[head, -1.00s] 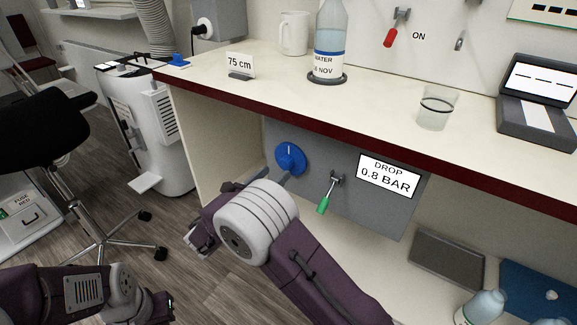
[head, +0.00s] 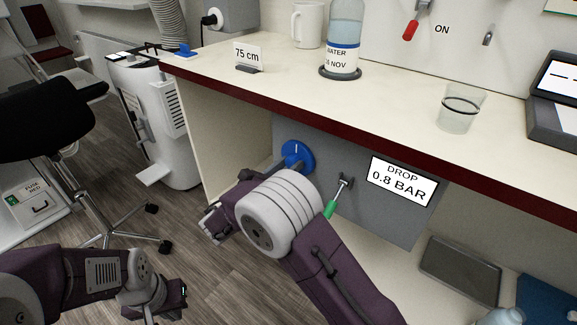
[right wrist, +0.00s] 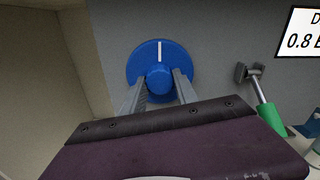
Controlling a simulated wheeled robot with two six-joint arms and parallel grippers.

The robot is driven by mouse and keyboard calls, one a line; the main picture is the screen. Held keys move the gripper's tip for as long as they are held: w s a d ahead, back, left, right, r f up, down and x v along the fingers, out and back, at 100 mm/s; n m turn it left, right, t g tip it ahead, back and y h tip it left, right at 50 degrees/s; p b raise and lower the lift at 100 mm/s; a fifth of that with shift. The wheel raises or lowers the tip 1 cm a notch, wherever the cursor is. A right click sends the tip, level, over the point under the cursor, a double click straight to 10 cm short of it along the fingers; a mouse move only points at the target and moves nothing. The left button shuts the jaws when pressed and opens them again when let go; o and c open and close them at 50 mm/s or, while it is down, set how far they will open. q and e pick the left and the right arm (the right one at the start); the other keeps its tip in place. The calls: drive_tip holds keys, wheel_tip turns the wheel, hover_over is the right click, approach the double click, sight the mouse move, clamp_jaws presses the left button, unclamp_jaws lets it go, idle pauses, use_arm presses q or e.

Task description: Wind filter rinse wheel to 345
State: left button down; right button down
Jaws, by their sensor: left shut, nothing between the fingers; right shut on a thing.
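The blue wheel (head: 297,153) is on the grey panel under the counter, and my right arm hides its lower part in the head view. In the right wrist view, the wheel (right wrist: 136,62) faces me with its white mark pointing straight up. My right gripper (right wrist: 160,80) is shut on the wheel's central knob, one finger on each side. A sign beside the wheel reads DROP 0.8 BAR (head: 402,187). My left gripper (head: 183,296) is low at the left, shut and empty, away from the panel.
A green-handled lever (head: 331,208) is just right of the wheel, close to my right arm. A side wall (right wrist: 30,90) stands left of it. A bottle (head: 345,35), a 75 cm sign (head: 248,55) and a glass (head: 460,112) stand on the counter above.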

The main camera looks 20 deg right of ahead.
drive_tip(key=m, duration=0.2)
drive_tip(key=shift+m, duration=0.3)
drive_tip(key=m, duration=0.2)
drive_tip(key=shift+f+m, duration=0.1)
drive_tip(key=shift+m, duration=0.3)
drive_tip(key=m+b, duration=0.1)
drive_tip(key=m, duration=0.1)
drive_tip(key=shift+m, duration=0.4)
drive_tip(key=m+b, duration=0.9)
drive_tip(key=m, duration=0.3)
drive_tip(key=shift+b, duration=0.4)
drive_tip(key=shift+m+b, duration=0.45)
drive_tip(key=shift+m, duration=0.25)
